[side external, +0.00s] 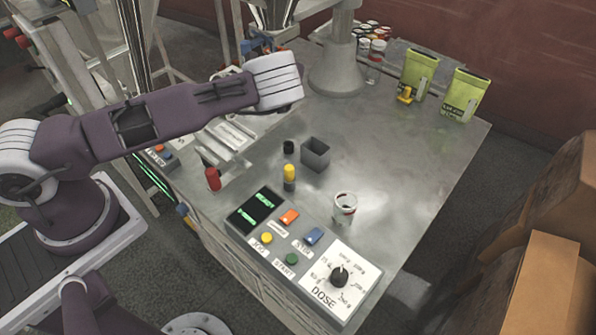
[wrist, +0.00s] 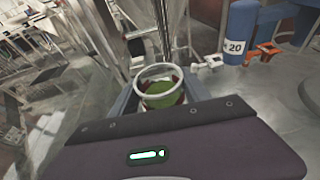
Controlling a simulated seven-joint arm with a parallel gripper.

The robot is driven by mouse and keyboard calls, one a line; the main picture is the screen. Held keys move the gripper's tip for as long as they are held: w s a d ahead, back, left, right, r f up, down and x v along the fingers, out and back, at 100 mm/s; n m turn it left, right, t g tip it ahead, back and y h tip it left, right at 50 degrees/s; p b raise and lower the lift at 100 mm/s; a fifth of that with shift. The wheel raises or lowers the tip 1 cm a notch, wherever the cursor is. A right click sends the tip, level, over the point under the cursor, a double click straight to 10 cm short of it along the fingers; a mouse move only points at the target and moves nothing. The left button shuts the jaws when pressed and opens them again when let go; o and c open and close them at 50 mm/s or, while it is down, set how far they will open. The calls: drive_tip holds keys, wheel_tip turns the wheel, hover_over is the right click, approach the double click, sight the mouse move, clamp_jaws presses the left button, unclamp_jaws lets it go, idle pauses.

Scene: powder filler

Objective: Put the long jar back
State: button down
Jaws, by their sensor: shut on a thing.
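In the wrist view, my gripper (wrist: 157,90) is shut on a round clear jar (wrist: 156,70) with green contents and a dark red band. I look down into its open mouth, so its length is hidden. In the side external view, my wrist covers the gripper and the held jar, above the back left of the steel table. Several more jars (side external: 375,42) stand together at the back of the table.
The control panel (side external: 290,232) is at the front. A grey open box (side external: 315,154), a black cylinder (side external: 288,147) and a yellow-topped piece (side external: 289,176) stand mid-table. Green bags (side external: 463,95) stand at the back right. A blue cylinder marked 20 (wrist: 240,35) shows in the wrist view. The table's right side is clear.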

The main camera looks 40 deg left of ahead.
drive_tip(key=w+d+f+m+t+h, duration=0.1)
drive_tip(key=d+f+m+t+h, duration=0.25)
drive_tip(key=d, duration=0.65)
drive_tip(key=w+d+f+m+t+h, duration=0.2)
drive_tip(key=d+m+t, duration=0.3)
drive_tip(key=d, duration=0.5)
drive_tip(key=w+d+f+m+t+h, duration=0.1)
drive_tip(key=d+f+m+t+h, duration=0.25)
drive_tip(key=d, duration=0.75)
wheel_tip(320, 180, down, 10)
drive_tip(key=shift+d+m+t, duration=0.2)
drive_tip(key=shift+m+t, duration=0.1)
drive_tip(key=c, duration=0.5)
unclamp_jaws()
